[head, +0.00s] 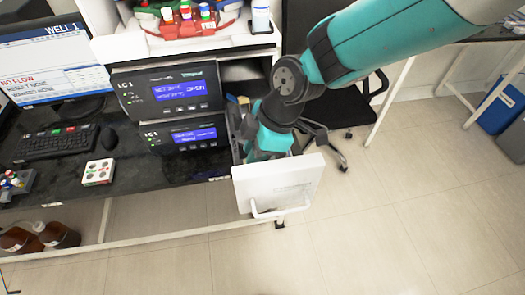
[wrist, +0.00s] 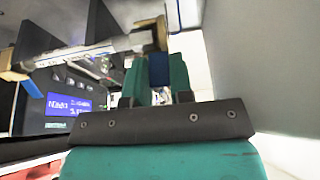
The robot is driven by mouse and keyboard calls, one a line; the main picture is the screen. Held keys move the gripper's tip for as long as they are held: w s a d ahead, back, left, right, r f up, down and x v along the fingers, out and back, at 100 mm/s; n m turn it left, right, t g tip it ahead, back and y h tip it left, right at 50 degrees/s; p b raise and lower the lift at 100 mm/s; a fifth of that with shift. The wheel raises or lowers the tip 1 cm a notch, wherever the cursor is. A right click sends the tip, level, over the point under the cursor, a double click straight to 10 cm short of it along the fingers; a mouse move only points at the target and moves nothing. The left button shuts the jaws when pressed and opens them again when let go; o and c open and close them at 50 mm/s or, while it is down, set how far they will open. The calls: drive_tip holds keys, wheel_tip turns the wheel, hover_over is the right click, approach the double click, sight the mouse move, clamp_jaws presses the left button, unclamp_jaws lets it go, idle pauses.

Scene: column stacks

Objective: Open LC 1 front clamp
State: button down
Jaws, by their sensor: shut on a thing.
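The LC 1 unit (head: 165,92) is a dark box with a lit blue display, above a similar dark unit (head: 185,137). My gripper (wrist: 158,75) shows in the wrist view as two teal fingers shut on a small dark blue piece (wrist: 159,70), seemingly the clamp. A silver column (wrist: 85,52) with tan ends lies across the upper left, close to the fingertips. In the head view my gripper reaches down beside the units, behind a white door panel (head: 278,184). The clamp and fingertips are hidden there.
The white panel has a handle and stands out from the bench close to my gripper. A grey wall (wrist: 260,65) is close on the right in the wrist view. A black chair (head: 335,105) stands behind my arm. The floor (head: 420,215) at the right is clear.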

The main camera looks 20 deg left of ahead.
drive_tip(key=h, duration=0.1)
drive_tip(key=a+t+h, duration=0.1)
drive_tip(key=shift+s+a+t+h, duration=0.1)
drive_tip(key=shift+s+t+h, duration=0.2)
drive_tip(key=shift+s, duration=0.05)
drive_tip(key=shift+s+a+f+t+h+p, duration=0.1)
drive_tip(key=shift+s+a+t+h+p, duration=0.1)
drive_tip(key=shift+t+h+p, duration=0.25)
drive_tip(key=shift+s+a+t+h+p, duration=0.1)
drive_tip(key=shift+a+t+h+p, duration=0.15)
drive_tip(key=shift+h, duration=0.4)
drive_tip(key=shift+s+a+f+t+h+p, duration=0.2)
drive_tip(key=shift+t+h+p, duration=0.3)
drive_tip(key=shift+h+p, duration=0.35)
drive_tip(key=shift+a+f+t+h+p, duration=0.15)
drive_tip(key=shift+f+t+h+p, duration=0.25)
drive_tip(key=shift+h+p, duration=0.3)
drive_tip(key=c, duration=1)
unclamp_jaws()
drive_tip(key=shift+a+r, duration=0.1)
